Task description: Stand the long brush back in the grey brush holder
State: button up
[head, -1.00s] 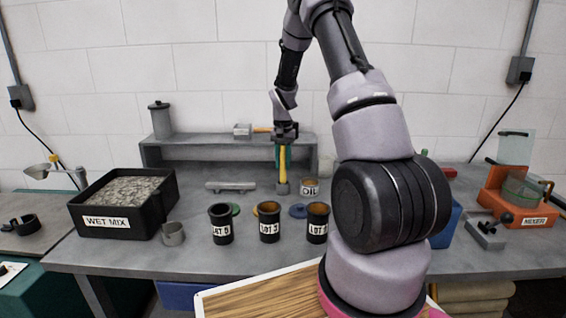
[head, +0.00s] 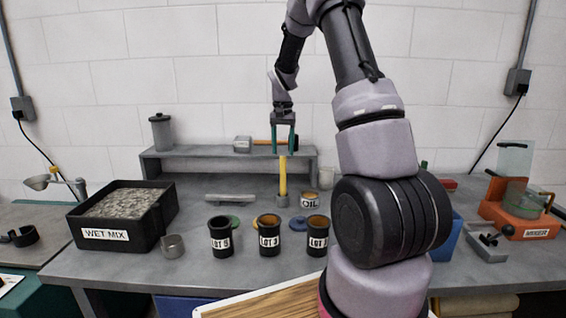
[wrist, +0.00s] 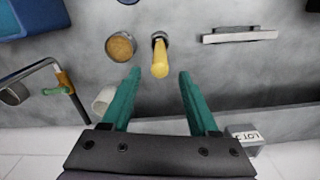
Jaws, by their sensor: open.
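The long brush, showing as a yellow shaft (head: 283,178), stands upright with its lower end in the small grey brush holder (head: 283,200) on the bench. The wrist view shows the yellow shaft (wrist: 160,66) from above, rising out of the dark-rimmed holder (wrist: 159,37). My gripper (head: 283,148) is open above the shaft's top. In the wrist view its green fingers (wrist: 159,74) are spread on both sides of the shaft, with clear gaps and no visible contact. The brush's lower end is hidden inside the holder.
The oil tin (head: 310,200) stands just right of the holder. Three black lot pots, LOT 5 (head: 220,238) among them, stand in front. A grey bar (head: 230,198) lies left of the holder.

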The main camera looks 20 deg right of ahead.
jog(key=shift+r, duration=0.85)
jog(key=s+a+r+n+t, duration=0.1)
jog(key=s+a+r+t, duration=0.3)
jog(key=s+r, duration=0.95)
jog(key=s+a+r+t+y, duration=0.1)
jog(key=s+a+r, duration=0.2)
jog(key=s, duration=0.6)
jog(key=s+a+r+n+t+y, duration=0.1)
jog(key=s+a+r+t, duration=0.1)
jog(key=s, duration=0.7)
jog(key=shift+a+r+n, duration=0.3)
jog(key=shift+a+r, duration=0.25)
jog(key=shift+a, duration=0.05)
